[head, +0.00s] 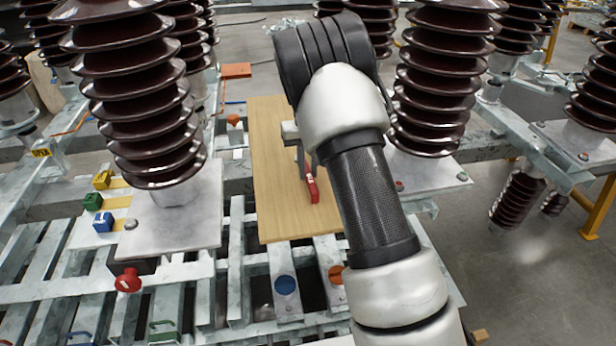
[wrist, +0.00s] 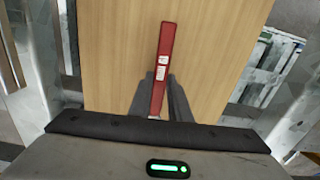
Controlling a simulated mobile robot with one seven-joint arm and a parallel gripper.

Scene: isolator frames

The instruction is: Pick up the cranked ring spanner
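A narrow red bar with white labels lies over the wooden board; I take it to be the spanner (head: 313,190). In the wrist view the spanner (wrist: 164,55) points away from me, its far end beyond my fingertips. No ring end or crank can be made out; its near end runs towards the gripper body. My gripper (head: 305,168) points down at the board. In the wrist view the dark fingers of my gripper (wrist: 159,88) lie close against both sides of the red bar and appear shut on it. I cannot tell whether the bar is clear of the board.
The wooden board (head: 275,200) rests on a galvanised steel frame (head: 235,270). Tall brown ribbed insulators (head: 140,90) stand left of my arm, and another insulator (head: 440,80) stands close on its right. A red knob (head: 128,281) and coloured blocks (head: 103,222) are at the left.

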